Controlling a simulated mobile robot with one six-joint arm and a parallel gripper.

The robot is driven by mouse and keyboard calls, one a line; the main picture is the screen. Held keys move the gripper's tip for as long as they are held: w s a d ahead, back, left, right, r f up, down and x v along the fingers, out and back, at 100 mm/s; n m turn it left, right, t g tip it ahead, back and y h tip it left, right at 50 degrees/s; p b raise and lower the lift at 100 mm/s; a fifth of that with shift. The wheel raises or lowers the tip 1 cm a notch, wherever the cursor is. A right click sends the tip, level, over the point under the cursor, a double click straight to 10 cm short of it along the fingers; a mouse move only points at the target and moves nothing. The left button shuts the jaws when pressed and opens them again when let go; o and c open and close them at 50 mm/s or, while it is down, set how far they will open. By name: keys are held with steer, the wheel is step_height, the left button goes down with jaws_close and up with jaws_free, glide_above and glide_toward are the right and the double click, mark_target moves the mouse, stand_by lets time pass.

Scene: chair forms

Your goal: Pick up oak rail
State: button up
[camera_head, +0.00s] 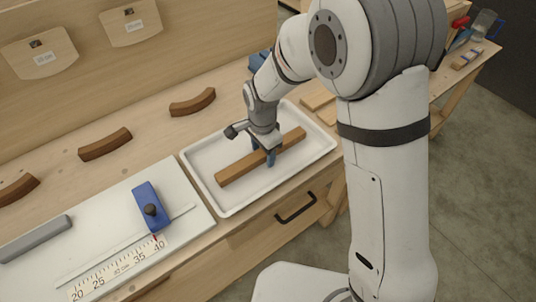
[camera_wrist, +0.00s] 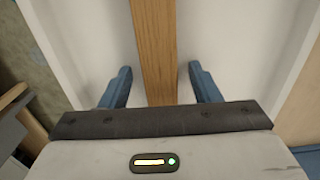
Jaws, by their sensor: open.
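The oak rail (camera_head: 236,170) is a long, straight brown wooden bar lying in a white tray (camera_head: 232,207) on the bench. My gripper (camera_head: 263,157) is over the middle of the rail, pointing down. In the wrist view the rail (camera_wrist: 154,50) runs up the picture between my two blue fingers (camera_wrist: 161,75). The fingers are open, one on each side, with a gap to the rail on both sides. My gripper hides part of the rail's middle in the head view.
Left of the tray is a white board with a blue stop block (camera_head: 148,207), a printed ruler (camera_head: 118,271) and a grey bar (camera_head: 35,239). Curved brown pieces (camera_head: 105,144) lie behind. Light wooden pieces (camera_head: 318,99) lie beyond the tray. A drawer handle (camera_head: 296,207) is below the bench edge.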

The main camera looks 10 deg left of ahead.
steer(key=c, duration=1.2)
steer(key=shift+r, duration=0.15)
